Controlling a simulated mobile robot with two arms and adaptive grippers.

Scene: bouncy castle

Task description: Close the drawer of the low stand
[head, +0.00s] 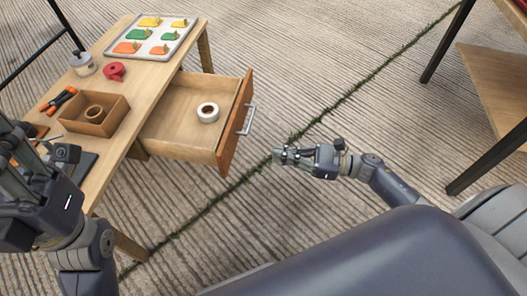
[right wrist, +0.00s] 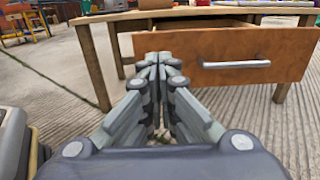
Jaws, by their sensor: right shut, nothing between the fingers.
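The low stand (head: 112,168) is a light wooden table at the left of the head view. Its drawer (head: 163,129) is pulled well out to the right, with an orange-brown front (head: 237,125) and a metal bar handle (head: 247,119). A white tape roll (head: 207,112) lies inside. My right gripper (head: 279,154) is shut and empty, apart from the drawer front, to its right and slightly nearer me. In the right wrist view the fingers (right wrist: 158,62) point toward the left part of the drawer front (right wrist: 250,56); its handle (right wrist: 236,64) is right of them. My left gripper (head: 40,150) is at the left edge, its fingertips unclear.
On the stand are a tray (head: 127,49) of coloured pieces, a red tape dispenser (head: 114,71), a grey tin (head: 82,64) and an open wooden box (head: 75,119). Another dark-legged table (head: 490,80) stands at the right. The ribbed concrete floor around my right gripper is clear.

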